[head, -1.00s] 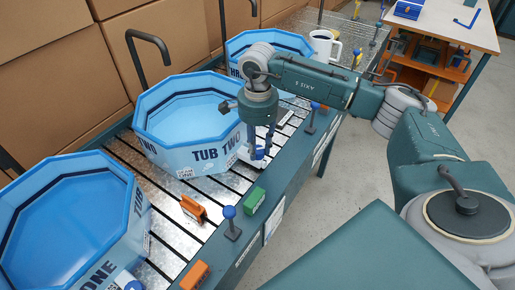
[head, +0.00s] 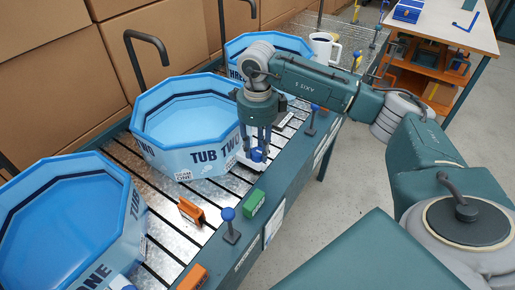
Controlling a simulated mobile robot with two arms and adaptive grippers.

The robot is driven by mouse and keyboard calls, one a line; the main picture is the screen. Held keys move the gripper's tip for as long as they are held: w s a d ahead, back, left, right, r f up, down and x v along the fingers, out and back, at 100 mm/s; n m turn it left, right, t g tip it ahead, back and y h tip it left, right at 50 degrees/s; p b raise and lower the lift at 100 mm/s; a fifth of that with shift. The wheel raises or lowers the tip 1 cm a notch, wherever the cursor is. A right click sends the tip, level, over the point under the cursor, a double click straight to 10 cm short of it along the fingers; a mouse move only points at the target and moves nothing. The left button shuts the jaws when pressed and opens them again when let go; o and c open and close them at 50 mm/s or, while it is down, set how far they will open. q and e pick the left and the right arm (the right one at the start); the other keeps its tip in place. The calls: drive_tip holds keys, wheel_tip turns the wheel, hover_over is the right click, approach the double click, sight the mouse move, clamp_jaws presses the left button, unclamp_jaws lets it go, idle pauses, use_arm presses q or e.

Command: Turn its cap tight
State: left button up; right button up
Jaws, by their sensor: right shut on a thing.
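My right gripper (head: 259,150) points down at the front of the tub marked TUB TWO (head: 190,140). Its fingers are shut on a blue cap (head: 258,155), which sits on a white fitting (head: 243,162) low at the tub's front right side. The fingers hide part of the cap, and I cannot tell how tight it is. My left gripper is not in view.
Another blue tub (head: 65,225) stands at the lower left and a third (head: 262,45) behind. A white mug (head: 322,46) stands at the back.

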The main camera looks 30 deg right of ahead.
sight(258, 151)
drive_tip(key=shift+m, duration=0.4)
drive_tip(key=o, duration=1.2)
drive_tip(key=shift+r, duration=0.1)
wheel_tip(258, 151, up, 12)
drive_tip(key=shift+f, duration=0.1)
